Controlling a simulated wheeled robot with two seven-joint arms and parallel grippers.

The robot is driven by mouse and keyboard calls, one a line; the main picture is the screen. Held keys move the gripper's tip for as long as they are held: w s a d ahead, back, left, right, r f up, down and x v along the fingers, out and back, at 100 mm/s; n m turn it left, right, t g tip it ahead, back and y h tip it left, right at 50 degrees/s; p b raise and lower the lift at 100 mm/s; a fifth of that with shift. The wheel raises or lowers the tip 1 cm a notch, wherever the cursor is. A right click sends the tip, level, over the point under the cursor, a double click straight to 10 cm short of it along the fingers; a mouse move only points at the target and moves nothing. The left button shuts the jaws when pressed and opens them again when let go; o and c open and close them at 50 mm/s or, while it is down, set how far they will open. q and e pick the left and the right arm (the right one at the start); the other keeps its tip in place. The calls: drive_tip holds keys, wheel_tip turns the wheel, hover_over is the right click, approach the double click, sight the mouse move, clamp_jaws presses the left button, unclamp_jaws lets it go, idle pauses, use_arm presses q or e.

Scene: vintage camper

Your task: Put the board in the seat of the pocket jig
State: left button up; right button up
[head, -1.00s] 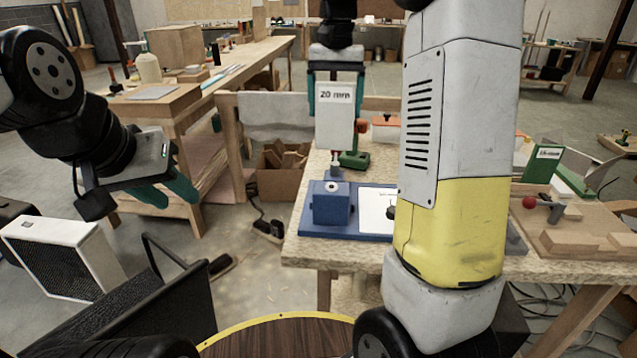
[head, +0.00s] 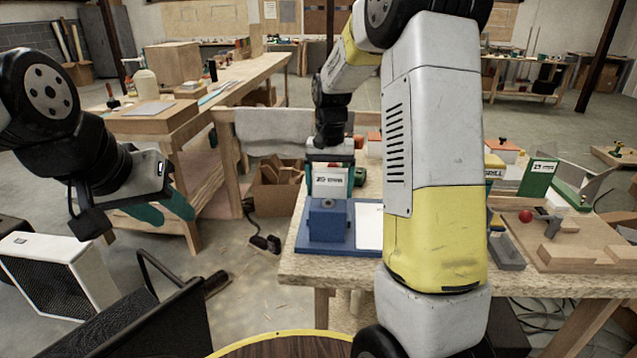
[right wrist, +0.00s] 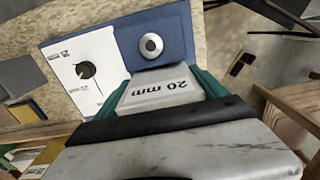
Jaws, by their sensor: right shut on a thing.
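A white block marked "20 mm" (head: 329,181) is held between the teal fingers of my right gripper (head: 330,186). It also shows in the right wrist view (right wrist: 160,92). It is just above a blue block (head: 328,221) with a round metal-rimmed hole (right wrist: 151,45); whether they touch is unclear. A wooden fixture (head: 575,254) with a red-knobbed lever (head: 526,216) and a wooden piece stands at the bench's right; I cannot tell whether these are the pocket jig and board. My left gripper (head: 163,206) is empty, its fingers apart, left of the bench.
The blue block stands on a blue base plate (head: 312,246) beside a white card (head: 369,228). A green labelled stand (head: 538,178) is behind the fixture. My right arm hides the bench's middle. A dark chair and a white box (head: 50,265) are at lower left.

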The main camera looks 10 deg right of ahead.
drive_tip(key=shift+f, duration=0.25)
drive_tip(key=shift+f, duration=0.15)
drive_tip(key=o, duration=1.4)
drive_tip(key=shift+o, duration=0.2)
